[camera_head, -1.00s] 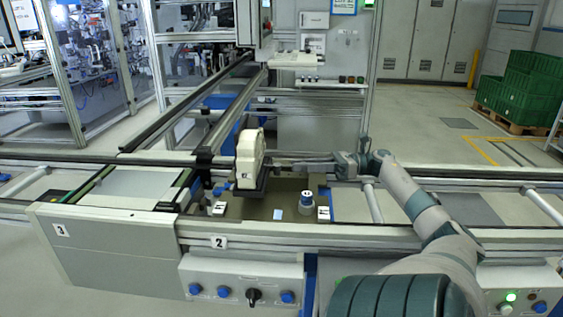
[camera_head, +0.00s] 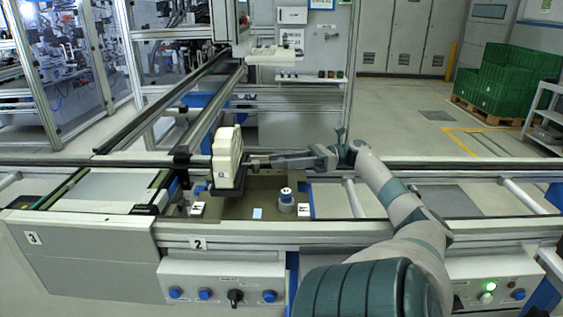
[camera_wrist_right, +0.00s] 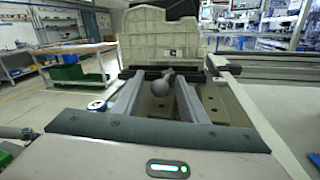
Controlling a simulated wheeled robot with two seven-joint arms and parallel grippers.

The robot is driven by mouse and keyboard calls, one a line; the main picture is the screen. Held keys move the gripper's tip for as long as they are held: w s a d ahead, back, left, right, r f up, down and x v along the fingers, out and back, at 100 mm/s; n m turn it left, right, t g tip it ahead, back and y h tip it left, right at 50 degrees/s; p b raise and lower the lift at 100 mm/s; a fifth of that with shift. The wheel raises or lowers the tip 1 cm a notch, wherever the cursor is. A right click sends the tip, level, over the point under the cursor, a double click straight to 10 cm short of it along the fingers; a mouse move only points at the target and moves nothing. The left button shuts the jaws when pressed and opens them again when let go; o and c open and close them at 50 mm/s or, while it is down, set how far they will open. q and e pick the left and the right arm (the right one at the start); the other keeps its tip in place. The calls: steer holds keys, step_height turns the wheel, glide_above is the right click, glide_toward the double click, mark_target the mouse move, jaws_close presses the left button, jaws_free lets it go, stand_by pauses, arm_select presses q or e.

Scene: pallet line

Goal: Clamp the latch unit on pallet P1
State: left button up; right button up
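The latch unit (camera_head: 227,150) is a cream housing standing upright on a dark base on pallet P1 (camera_head: 238,208), an olive-brown plate on the line. Its broad face fills the upper middle of the right wrist view (camera_wrist_right: 150,40). My right gripper (camera_head: 252,161) reaches in from the right, close beside the unit's lower right side. In the right wrist view my fingers (camera_wrist_right: 160,80) are apart, with a grey ball knob (camera_wrist_right: 159,87) between them and visible gaps on both sides. My left gripper is not in view.
A white and blue round knob (camera_head: 286,197) stands on the pallet's right part. Rails (camera_head: 400,237) bound the line in front. A control box (camera_head: 228,282) is below. Green crates (camera_head: 500,80) stand far off at the right. The floor behind the line is mostly open.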

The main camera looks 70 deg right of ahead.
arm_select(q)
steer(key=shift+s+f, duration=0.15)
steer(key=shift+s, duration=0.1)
arm_select(e)
steer(key=shift+s, duration=0.1)
